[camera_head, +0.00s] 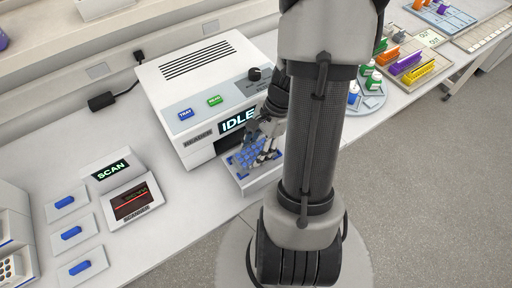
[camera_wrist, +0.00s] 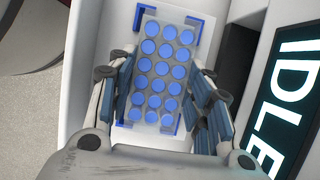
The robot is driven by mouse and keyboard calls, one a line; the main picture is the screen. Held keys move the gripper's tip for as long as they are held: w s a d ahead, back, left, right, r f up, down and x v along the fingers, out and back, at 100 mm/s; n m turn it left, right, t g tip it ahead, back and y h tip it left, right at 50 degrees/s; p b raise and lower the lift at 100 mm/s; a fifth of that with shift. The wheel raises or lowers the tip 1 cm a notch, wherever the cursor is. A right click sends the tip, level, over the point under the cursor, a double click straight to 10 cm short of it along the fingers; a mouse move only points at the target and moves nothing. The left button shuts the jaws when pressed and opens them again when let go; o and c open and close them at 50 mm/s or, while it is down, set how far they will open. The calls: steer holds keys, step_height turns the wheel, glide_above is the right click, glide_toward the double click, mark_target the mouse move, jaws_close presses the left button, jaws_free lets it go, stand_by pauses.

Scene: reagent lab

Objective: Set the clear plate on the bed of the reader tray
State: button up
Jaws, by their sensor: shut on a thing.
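The clear plate (camera_wrist: 158,85), with rows of round blue wells, lies between the two fingers of my gripper (camera_wrist: 165,92) in the wrist view. The gripper is shut on the plate's long sides. The plate is over the bed of the white reader tray (camera_wrist: 95,45), inside blue corner brackets that show around its ends. I cannot tell whether its underside touches the bed. In the head view the plate (camera_head: 246,160) is partly hidden by my gripper (camera_head: 262,146), above the pulled-out tray (camera_head: 252,185).
The white reader (camera_head: 205,85) stands behind the tray; its display (camera_head: 238,121) reads IDLE. A scanner (camera_head: 132,200) and several pads with blue pieces (camera_head: 70,233) are at left. A round rack of bottles (camera_head: 370,98) stands at right. The floor in front is clear.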

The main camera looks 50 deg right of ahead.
steer(key=shift+f, duration=0.15)
steer(key=o, duration=1.1)
steer(key=shift+r+p, duration=3.25)
steer(key=shift+r, duration=0.3)
